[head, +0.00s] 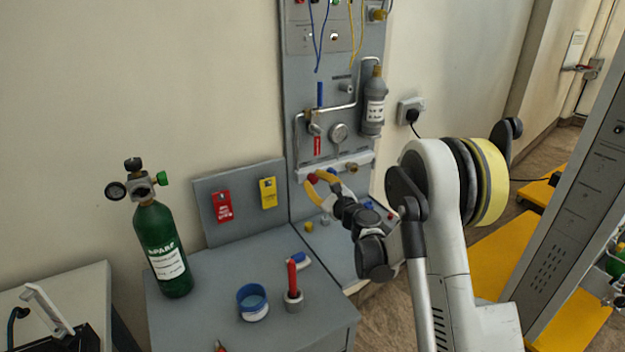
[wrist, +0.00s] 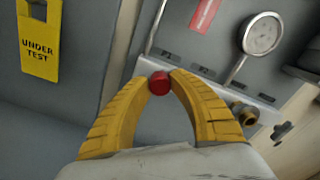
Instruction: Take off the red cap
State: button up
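The red cap (wrist: 159,84) is a small round piece at the front of a pale manifold bar (head: 348,167) low on the grey wall panel. In the wrist view it sits between the tips of my gripper's two curved yellow fingers, and both tips appear to touch its sides. In the head view my gripper (head: 317,176) reaches the left end of the bar, with the red cap (head: 312,178) at its tips. My gripper looks shut on the cap. The cap's far side and its seat are hidden.
A round gauge (wrist: 263,34) and a brass fitting (wrist: 244,113) are right of the cap. A yellow tag (wrist: 40,43) hangs at left. The grey bench (head: 215,318) below holds a green cylinder (head: 164,250), a blue tape roll (head: 252,302) and a red stick in a holder (head: 293,278).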

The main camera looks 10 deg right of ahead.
grip_shut()
jog(key=shift+n, duration=1.7)
jog(key=shift+n, duration=1.7)
jog(key=shift+n, duration=1.7)
jog(key=n, duration=0.3)
jog(key=shift+n, duration=0.3)
